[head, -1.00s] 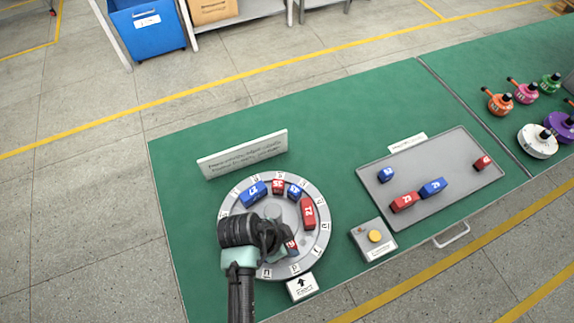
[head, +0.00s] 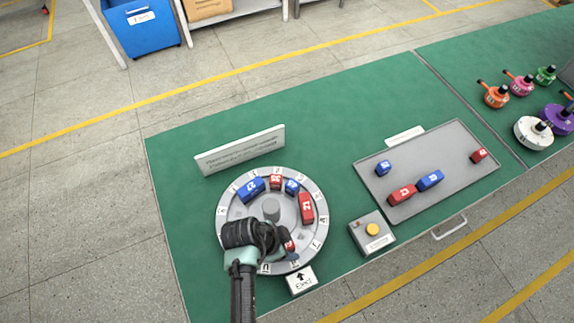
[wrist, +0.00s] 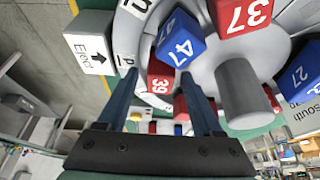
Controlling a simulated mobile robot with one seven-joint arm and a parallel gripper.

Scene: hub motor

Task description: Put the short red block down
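The short red block (head: 289,243), marked 39 in the wrist view (wrist: 160,78), is at the near right part of the round grey turntable (head: 228,244). My gripper (wrist: 160,78) points down over the turntable, and its two dark fingers stand on either side of this block. Gaps show between the fingers and the block, so the gripper looks open. Whether the block's underside rests on the plate is hidden. On the far side of the turntable stand a blue block (head: 251,189), a red block (head: 276,182), a small blue block (head: 292,186) and a longer red block (head: 306,208).
A central grey post (head: 271,208) rises from the turntable. A sign (head: 240,150) stands behind it, an arrow plate (head: 300,280) in front. To the right are a yellow-button box (head: 372,231) and a grey tray (head: 440,150) with several blocks. Hub motors (head: 533,133) stand farther right.

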